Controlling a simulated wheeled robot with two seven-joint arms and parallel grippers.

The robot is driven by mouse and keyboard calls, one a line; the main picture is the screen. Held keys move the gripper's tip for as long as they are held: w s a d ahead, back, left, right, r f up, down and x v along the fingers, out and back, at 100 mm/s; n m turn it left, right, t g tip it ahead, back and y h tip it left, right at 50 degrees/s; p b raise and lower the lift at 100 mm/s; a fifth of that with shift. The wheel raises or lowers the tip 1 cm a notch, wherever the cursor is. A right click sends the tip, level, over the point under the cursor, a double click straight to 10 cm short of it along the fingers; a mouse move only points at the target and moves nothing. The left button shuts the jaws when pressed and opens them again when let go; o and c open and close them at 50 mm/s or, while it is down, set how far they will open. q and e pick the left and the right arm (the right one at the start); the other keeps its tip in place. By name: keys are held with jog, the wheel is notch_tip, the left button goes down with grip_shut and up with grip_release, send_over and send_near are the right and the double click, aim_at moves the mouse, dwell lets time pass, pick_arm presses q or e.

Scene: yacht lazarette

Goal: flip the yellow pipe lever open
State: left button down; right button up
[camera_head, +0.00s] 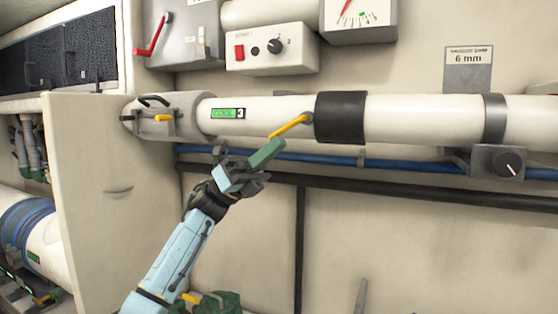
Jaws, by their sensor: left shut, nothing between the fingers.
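The yellow lever (289,126) sits on the front of the long white pipe (425,118), just left of a wide black band. Its pivot is at the upper right end, and the lever slants down and left from it. My left gripper (266,153) is shut and empty, with a green block at its tip. The tip shows just below the lever's lower left end; I cannot tell whether they touch.
Left of the lever, a grey pipe collar (165,117) carries a smaller yellow handle (163,118). A blue hose (340,160) runs below the pipe. A control box (272,48) sits above. A cabinet panel (105,190) stands at left. A dark grey knob box (497,162) is at right.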

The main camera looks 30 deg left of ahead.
pick_arm(q)
jog(key=shift+s+a+r+y, duration=0.1)
jog(key=shift+a+r+y, duration=0.35)
jog(key=shift+r, duration=0.2)
jog(key=shift+a+r+y, duration=0.35)
jog(key=shift+a+r, duration=0.05)
jog(key=shift+r, duration=0.2)
pick_arm(e)
jog(key=shift+w+a, duration=0.25)
jog(key=shift+w, duration=0.05)
jog(key=shift+s, duration=0.2)
